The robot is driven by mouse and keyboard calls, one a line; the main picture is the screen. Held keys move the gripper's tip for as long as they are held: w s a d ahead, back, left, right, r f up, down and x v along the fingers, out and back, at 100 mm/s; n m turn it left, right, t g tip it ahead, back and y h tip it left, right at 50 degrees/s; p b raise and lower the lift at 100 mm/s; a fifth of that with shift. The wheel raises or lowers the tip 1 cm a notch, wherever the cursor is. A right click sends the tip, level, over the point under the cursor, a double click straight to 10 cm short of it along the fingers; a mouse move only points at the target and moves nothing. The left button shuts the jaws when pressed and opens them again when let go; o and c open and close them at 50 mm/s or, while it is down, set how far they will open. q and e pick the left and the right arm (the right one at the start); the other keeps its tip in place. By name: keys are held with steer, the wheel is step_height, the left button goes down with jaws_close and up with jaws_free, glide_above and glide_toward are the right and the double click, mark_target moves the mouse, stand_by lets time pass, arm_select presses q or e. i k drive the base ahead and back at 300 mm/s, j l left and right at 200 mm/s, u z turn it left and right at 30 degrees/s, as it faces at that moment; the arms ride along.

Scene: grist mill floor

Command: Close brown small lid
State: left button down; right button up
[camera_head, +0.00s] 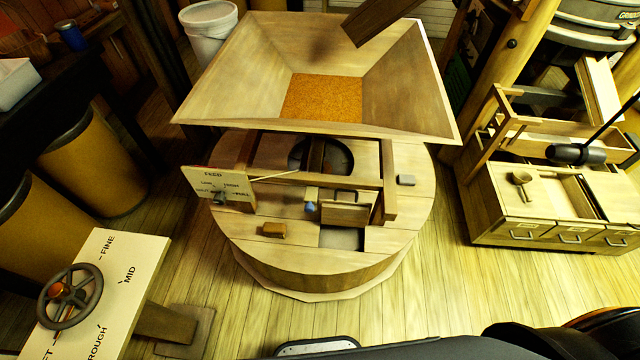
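A small brown lid (346,213) stands raised on the top of the round wooden millstone casing (400,190), right of centre. In front of it is a square opening (341,238) with a grey inside, left uncovered. A small blue piece (310,207) sits just left of the lid. A small brown block (273,230) lies on the casing to the left of the opening. Neither of my grippers shows in the head view.
A wooden hopper (240,80) with orange-brown grain (322,98) overhangs the casing. A FEED panel (218,188) stands at its left. A handwheel (69,296) is at lower left. A drawer cabinet (540,215) stands right. The casing's front is clear.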

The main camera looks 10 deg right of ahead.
mark_target(345, 213)
steer(key=l+u, duration=0.2)
steer(key=l, duration=0.3)
steer(key=l+u, duration=0.15)
steer(key=l, duration=0.4)
steer(key=l+u, duration=0.2)
steer(key=l, duration=0.3)
steer(key=k+l+u, duration=0.2)
steer(key=l, duration=0.3)
steer(key=l+u, duration=0.2)
steer(key=l, duration=0.3)
steer(key=k+l, duration=0.1)
steer(key=l, duration=0.35)
steer(key=k+l, duration=0.1)
steer(key=l, duration=0.3)
steer(key=k+l, duration=0.1)
steer(key=l, duration=0.35)
steer(key=k+l, duration=0.1)
steer(key=l, duration=0.3)
steer(key=k+l, duration=0.1)
steer(key=l, duration=0.35)
